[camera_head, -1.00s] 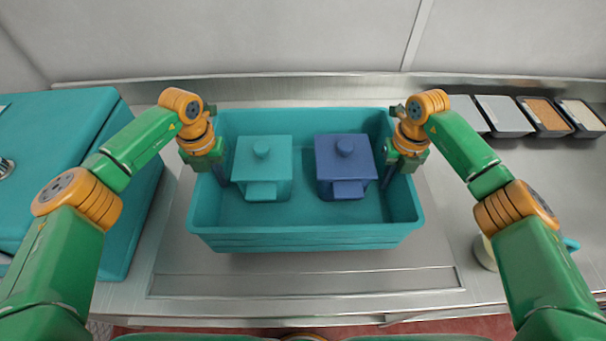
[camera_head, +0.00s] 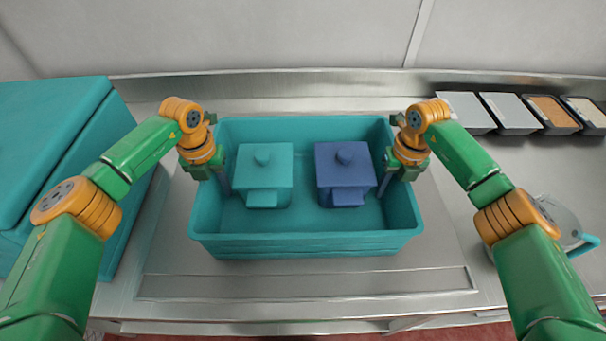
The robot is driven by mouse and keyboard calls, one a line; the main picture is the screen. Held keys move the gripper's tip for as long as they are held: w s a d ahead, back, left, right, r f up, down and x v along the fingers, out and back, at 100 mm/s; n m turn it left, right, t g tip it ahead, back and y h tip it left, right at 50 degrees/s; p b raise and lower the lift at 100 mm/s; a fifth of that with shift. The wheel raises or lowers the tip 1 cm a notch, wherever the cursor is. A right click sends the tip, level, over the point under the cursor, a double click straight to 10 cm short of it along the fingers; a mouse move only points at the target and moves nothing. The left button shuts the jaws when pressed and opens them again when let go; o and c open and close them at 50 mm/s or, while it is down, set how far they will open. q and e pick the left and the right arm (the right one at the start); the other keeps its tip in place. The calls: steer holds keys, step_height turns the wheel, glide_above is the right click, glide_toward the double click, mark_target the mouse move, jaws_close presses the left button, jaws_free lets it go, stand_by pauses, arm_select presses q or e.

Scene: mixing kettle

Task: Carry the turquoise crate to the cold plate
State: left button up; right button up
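The turquoise crate (camera_head: 305,243) is level in the middle of the head view and holds a turquoise lidded box (camera_head: 264,165) and a blue lidded box (camera_head: 344,165). My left gripper (camera_head: 222,180) is at its left wall and my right gripper (camera_head: 386,180) at its right wall, each with a finger showing inside the wall. Both appear closed on the walls; the outer fingers are hidden. Below the crate is a rectangular steel plate (camera_head: 305,283) set in the counter, apparently the cold plate. I cannot tell whether the crate touches it.
A large turquoise cooler-like box (camera_head: 50,150) stands at the left. Several shallow trays (camera_head: 505,110) line the back right. A clear pitcher (camera_head: 562,222) with a turquoise handle stands behind my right forearm. A raised steel edge runs along the back.

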arm_select(q)
steer(key=shift+w+r, duration=0.1)
steer(key=shift+r, duration=0.05)
step_height(320, 180, up, 11)
steer(key=shift+a+r, duration=0.1)
steer(key=shift+r, duration=0.3)
arm_select(e)
steer(key=shift+r, duration=0.15)
step_height(320, 180, up, 12)
steer(key=shift+d+f, duration=0.15)
steer(key=shift+f, duration=0.1)
